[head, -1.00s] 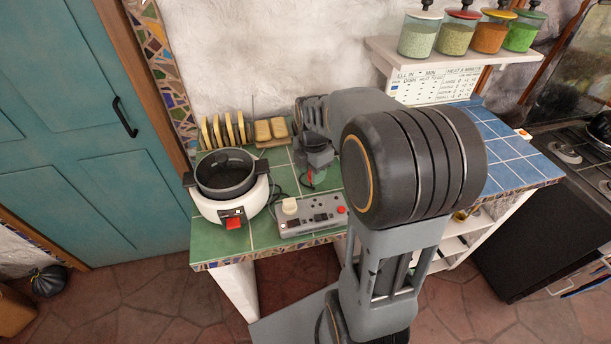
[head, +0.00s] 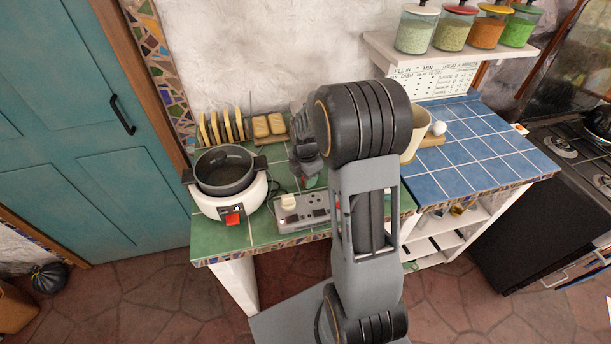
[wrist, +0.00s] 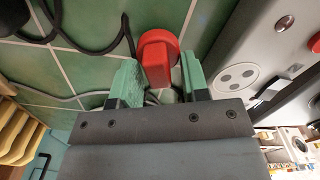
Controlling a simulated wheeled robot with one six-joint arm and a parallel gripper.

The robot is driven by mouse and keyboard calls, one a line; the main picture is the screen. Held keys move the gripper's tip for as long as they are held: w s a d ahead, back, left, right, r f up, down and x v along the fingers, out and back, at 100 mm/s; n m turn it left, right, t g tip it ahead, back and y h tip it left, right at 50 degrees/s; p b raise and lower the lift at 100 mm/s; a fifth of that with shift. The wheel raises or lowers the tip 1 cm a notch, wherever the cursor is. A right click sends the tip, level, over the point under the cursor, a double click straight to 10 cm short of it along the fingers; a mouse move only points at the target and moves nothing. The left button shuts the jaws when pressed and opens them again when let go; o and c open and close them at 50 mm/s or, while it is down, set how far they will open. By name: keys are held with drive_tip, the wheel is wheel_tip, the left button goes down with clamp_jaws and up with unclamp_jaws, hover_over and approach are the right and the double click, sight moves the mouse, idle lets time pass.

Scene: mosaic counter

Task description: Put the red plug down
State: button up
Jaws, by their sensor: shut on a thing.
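The red plug (wrist: 158,54) is between the green finger pads of my gripper (wrist: 160,82) in the wrist view, which are shut on it. Its rounded red head sticks out past the pads, over green tiles and a dark cord. In the head view my gripper (head: 309,182) is low over the green counter (head: 232,240), behind the grey socket box (head: 300,212). The plug itself is too hidden there to make out. I cannot tell whether it touches the tiles. The socket box also shows at the right of the wrist view (wrist: 235,75).
A white cooker with a dark pot (head: 228,180) stands left of my gripper. A rack of slices (head: 222,128) and a board with bread (head: 268,127) are behind. A beige cup (head: 416,135) stands right of my arm. The blue tiles (head: 470,160) are mostly clear.

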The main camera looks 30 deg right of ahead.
drive_tip(key=shift+f, duration=0.15)
drive_tip(key=o, duration=0.9)
wheel_tip(320, 180, up, 12)
drive_tip(key=shift+s+a+r+m+t+b, duration=0.1)
drive_tip(key=shift+s+a+r+m+t, duration=0.55)
drive_tip(key=shift+s+a+m, duration=1.6)
drive_tip(key=shift+s+a+r+m+t+b, duration=0.1)
drive_tip(key=shift+s+a+r+m+t, duration=0.45)
drive_tip(key=shift+s+m, duration=3.15)
drive_tip(key=shift+s+a+r+m+t+b, duration=0.1)
drive_tip(key=shift+s+a+r+m+t, duration=0.3)
drive_tip(key=shift+s+a+m+t, duration=2.35)
